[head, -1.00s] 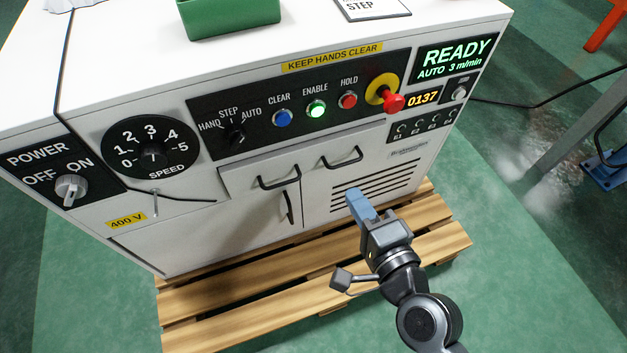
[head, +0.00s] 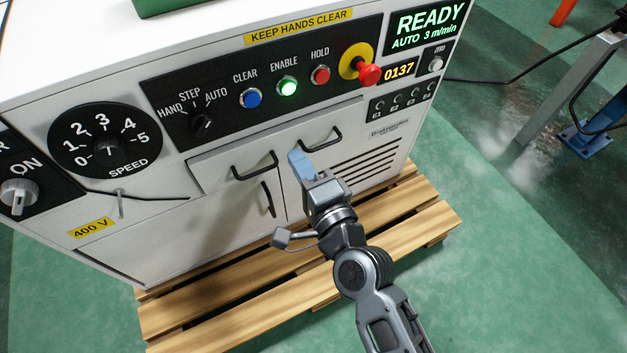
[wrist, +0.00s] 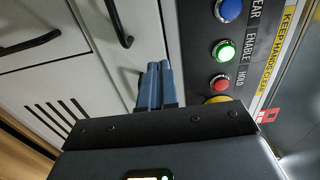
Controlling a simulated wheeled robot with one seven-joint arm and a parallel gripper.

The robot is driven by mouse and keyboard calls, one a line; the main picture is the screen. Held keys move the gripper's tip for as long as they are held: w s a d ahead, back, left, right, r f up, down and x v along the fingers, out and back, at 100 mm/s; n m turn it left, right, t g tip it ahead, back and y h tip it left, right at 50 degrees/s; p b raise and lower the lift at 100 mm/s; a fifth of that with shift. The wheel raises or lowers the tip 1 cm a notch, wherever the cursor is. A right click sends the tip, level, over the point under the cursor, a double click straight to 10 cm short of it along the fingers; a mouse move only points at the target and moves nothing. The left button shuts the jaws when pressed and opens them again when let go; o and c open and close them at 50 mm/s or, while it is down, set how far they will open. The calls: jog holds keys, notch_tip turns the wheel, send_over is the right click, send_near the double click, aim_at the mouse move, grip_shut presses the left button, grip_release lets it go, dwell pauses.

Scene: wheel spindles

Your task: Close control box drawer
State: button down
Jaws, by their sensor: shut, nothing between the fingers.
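The control box (head: 150,255) is a white cabinet with a black control panel on its front. Its drawer (head: 222,172) is a wide white front below the panel with two black bar handles, and it appears to stand a little out from the cabinet. The left handle (head: 255,170) and right handle (head: 325,142) both show. My gripper (head: 297,160) is shut and empty, its blue fingers pointing at the drawer front between the handles. In the wrist view the fingers (wrist: 158,84) are together near the white front. I cannot tell whether they touch it.
A door handle (head: 268,199) is below the drawer. The cabinet stands on a wooden pallet (head: 240,310). Green floor (head: 500,250) is clear at right; a blue-footed post (head: 585,135) stands beyond.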

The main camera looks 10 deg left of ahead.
aim_at(282, 134)
jog(key=x, duration=0.4)
jog(key=shift+w+a, duration=0.2)
jog(key=shift+w, duration=0.1)
jog(key=shift+x, duration=1.1)
jog(key=shift+r, duration=0.1)
jog(key=shift+s, duration=0.1)
